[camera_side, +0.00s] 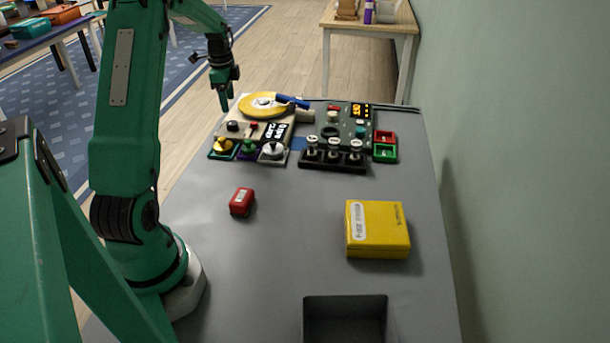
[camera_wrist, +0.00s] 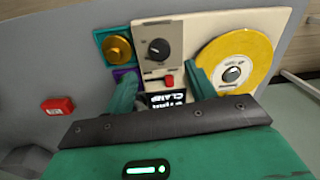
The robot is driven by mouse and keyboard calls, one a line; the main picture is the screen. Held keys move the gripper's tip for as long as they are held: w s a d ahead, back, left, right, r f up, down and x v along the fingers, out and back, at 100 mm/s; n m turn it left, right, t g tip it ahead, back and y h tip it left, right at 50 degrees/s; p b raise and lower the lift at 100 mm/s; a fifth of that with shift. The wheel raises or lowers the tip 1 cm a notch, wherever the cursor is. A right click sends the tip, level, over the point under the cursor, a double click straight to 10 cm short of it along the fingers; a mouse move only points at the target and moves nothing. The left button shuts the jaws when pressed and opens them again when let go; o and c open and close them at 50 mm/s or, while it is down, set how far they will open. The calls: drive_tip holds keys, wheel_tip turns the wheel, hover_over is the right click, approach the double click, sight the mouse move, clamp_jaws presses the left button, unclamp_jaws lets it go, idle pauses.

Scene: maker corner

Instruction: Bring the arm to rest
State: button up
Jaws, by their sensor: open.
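My gripper (camera_side: 224,104) hangs from my green arm, fingers pointing down, above the far left part of the grey table (camera_side: 290,215). In the side view it appears close to the cream panel (camera_side: 262,131) with the yellow disc (camera_side: 258,104). In the wrist view my gripper (camera_wrist: 160,92) has its two green fingers apart, with the panel's label and red switch showing between them. Nothing is held. The fingertips appear above the panel; their exact height is hard to tell.
A dark green panel (camera_side: 346,124) stands to the right, with a black row of knobs (camera_side: 332,160) in front. A small red box (camera_side: 242,202), a yellow box (camera_side: 377,230) and a dark open bin (camera_side: 345,300) are nearer. The table's middle is clear. A wall borders the right.

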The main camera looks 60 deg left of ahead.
drive_tip(key=d+r+n+t, duration=0.1)
drive_tip(key=d+r+n, duration=0.1)
drive_tip(key=d+r, duration=0.65)
drive_tip(key=d+r+n+t, duration=0.1)
drive_tip(key=d+r, duration=0.3)
drive_tip(key=d, duration=1)
drive_tip(key=s+d+n+t, duration=0.1)
drive_tip(key=s+d+n, duration=0.1)
drive_tip(key=s+d, duration=0.4)
drive_tip(key=s+d+n+t, duration=0.2)
drive_tip(key=s+d, duration=0.5)
drive_tip(key=d, duration=0.4)
drive_tip(key=shift+d+r+n+h, duration=0.25)
drive_tip(key=shift+r+n+h, duration=0.05)
drive_tip(key=shift+r, duration=0.1)
